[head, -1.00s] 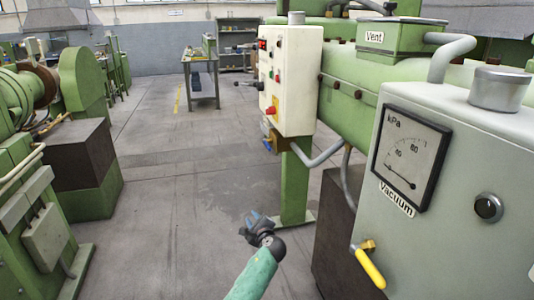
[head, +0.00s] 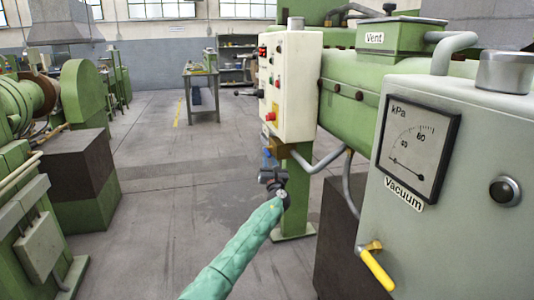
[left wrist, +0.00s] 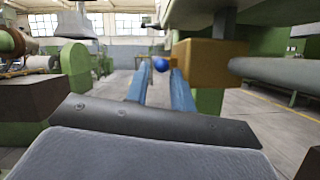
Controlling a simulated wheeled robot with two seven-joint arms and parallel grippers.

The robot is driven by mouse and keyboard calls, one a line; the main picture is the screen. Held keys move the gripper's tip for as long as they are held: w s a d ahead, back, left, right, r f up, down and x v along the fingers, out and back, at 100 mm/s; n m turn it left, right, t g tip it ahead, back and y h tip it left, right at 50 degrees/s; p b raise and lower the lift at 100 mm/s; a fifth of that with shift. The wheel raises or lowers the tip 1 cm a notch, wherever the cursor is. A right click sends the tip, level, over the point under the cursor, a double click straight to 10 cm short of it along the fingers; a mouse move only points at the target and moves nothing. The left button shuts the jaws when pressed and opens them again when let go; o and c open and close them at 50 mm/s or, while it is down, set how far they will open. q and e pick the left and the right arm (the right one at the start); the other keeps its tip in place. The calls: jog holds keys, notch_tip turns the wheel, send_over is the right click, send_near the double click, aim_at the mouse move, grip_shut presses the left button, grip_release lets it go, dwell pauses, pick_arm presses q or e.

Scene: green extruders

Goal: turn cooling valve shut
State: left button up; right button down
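A brass valve body (head: 269,143) sits under the white control box. In the left wrist view the brass block (left wrist: 207,62) is large, just right of the fingers, with a small blue ball-ended handle (left wrist: 160,64) beside it. My left gripper (head: 268,166) is just below the valve in the head view. In the left wrist view its two blue fingers (left wrist: 157,82) are apart, and the blue ball shows in the gap near their tips. I cannot tell whether the fingers touch it. In the head view my gripper partly hides the valve. My right gripper is not in view.
The white control box (head: 290,85) with buttons hangs above the valve. A grey pipe (head: 318,163) runs right of it. A green post (head: 295,205) stands behind my wrist. The vacuum cabinet (head: 460,200), with a yellow handle (head: 376,270), is at right.

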aim_at(267, 151)
pick_arm(q)
jog(key=shift+x, duration=3.1)
jog(key=shift+c, duration=0.2)
grip_shut()
